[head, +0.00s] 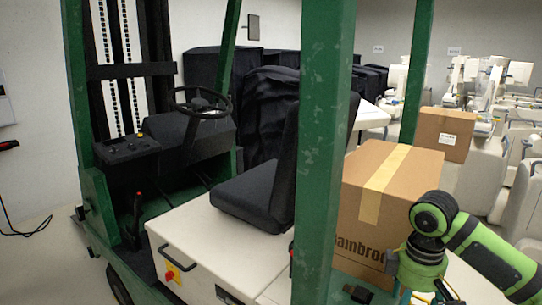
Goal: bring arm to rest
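My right arm (480,252), green and black, comes in from the right edge and bends down beside a large brown cardboard box. Its lower end is at the bottom edge of the head view, in front of the box's lower right part. The fingers there are small and cut off by the frame, so I cannot tell whether they are open or hold anything. I cannot tell whether the arm touches the box. My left arm and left gripper are not in view.
A green-framed forklift (318,150) with a black seat (262,175) and steering wheel (203,101) fills the middle. The large box (408,180) is behind its post. A smaller box (445,134) and several covered carts (205,68) stand farther back. Floor shows at lower left.

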